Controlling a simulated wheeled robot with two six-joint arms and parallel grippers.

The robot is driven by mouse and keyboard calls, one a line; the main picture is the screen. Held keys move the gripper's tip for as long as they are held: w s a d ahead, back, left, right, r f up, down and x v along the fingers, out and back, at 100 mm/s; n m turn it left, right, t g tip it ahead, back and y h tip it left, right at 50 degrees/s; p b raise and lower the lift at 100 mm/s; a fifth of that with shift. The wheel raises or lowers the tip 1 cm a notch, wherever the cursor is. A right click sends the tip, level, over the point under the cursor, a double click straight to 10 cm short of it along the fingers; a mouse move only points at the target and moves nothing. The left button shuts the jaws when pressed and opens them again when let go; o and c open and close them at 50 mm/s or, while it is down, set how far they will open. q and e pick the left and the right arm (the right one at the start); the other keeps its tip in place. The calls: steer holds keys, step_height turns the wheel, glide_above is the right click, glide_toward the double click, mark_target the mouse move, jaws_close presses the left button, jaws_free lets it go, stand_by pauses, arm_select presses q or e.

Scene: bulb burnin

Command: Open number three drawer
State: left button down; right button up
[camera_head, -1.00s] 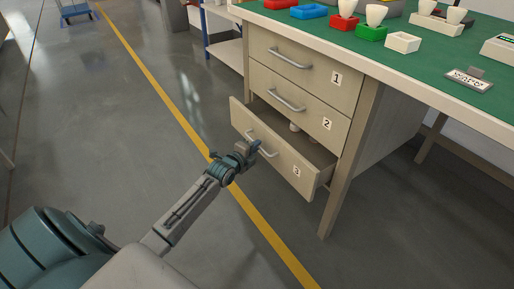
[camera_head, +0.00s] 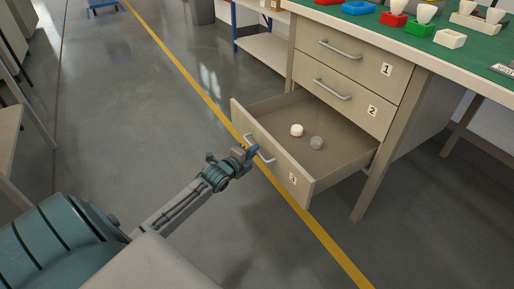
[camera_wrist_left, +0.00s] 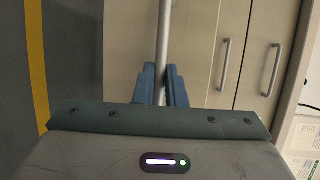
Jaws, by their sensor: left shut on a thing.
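The number three drawer (camera_head: 292,178) is the lowest of three in the cabinet and is pulled well out. Its inside shows, with a white round item (camera_head: 296,131) and a grey round item (camera_head: 316,143) on its floor. My left gripper (camera_head: 250,153) is at the drawer's front, shut on its silver bar handle (camera_head: 262,148). In the left wrist view the handle (camera_wrist_left: 163,40) runs between the two blue fingers (camera_wrist_left: 161,84). My right gripper is not in view.
Drawers one (camera_head: 352,62) and two (camera_head: 338,92) above are shut. The green-topped bench (camera_head: 475,55) holds red, blue, green and white trays, some with bulbs. Open grey floor (camera_head: 130,100) with a yellow line lies to the left.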

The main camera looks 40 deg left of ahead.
arm_select(q)
steer(key=shift+s+a, duration=0.1)
steer(key=shift+s, duration=0.25)
steer(key=c, duration=1.5)
jaws_free()
